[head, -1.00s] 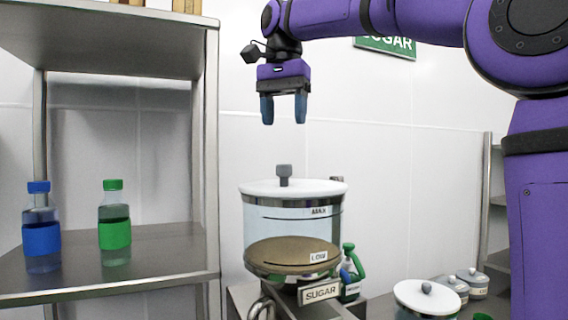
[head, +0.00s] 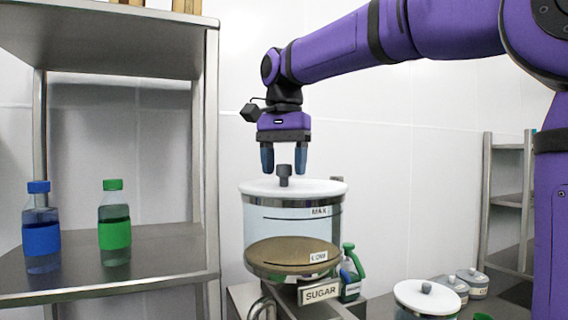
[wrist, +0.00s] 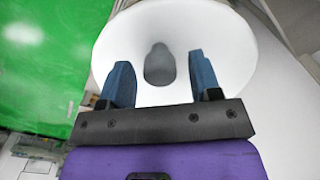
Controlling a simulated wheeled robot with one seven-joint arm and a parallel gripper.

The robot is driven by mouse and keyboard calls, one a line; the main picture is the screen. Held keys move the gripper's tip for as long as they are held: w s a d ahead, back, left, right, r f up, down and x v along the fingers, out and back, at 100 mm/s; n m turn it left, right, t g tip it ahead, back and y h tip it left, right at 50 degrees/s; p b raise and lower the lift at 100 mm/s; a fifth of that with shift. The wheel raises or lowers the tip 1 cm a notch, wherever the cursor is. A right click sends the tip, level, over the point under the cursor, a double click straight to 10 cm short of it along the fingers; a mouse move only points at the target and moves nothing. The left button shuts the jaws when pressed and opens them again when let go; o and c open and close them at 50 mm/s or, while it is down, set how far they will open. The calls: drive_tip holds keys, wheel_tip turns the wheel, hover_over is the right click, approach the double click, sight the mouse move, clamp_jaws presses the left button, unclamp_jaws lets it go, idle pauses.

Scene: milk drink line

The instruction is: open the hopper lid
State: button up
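The sugar hopper (head: 290,222) is a clear cylinder with a SUGAR plate on its front and brown contents near the LOW mark. Its white round lid (head: 320,187) sits flat on top, with a grey knob (head: 284,172) standing at its middle. My gripper (head: 284,172) points down with its fingers open, one to each side of the knob's upper part. In the wrist view the lid (wrist: 215,40) lies below the fingers, and the knob (wrist: 159,65) shows between and beyond the fingertips. I cannot see any contact with the knob.
A metal shelf (head: 150,275) at left holds a blue-labelled bottle (head: 41,237) and a green-labelled bottle (head: 114,232). White-lidded containers (head: 427,298) stand at lower right.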

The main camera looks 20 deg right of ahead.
sight(267, 184)
clamp_jaws()
drive_tip(key=shift+w+a+m, duration=0.25)
drive_tip(key=shift+w+m, duration=0.25)
drive_tip(key=shift+w, duration=0.35)
drive_tip(key=shift+w+a+m, duration=0.25)
drive_tip(key=shift+w+m, duration=0.25)
drive_tip(key=shift+w, duration=0.35)
drive_tip(key=shift+w+a+m, duration=0.25)
drive_tip(key=shift+w+m, duration=0.25)
drive_tip(key=shift+w, duration=0.35)
drive_tip(key=shift+o, duration=0.4)
unclamp_jaws()
wheel_tip(267, 184, up, 11)
drive_tip(key=shift+f, duration=0.1)
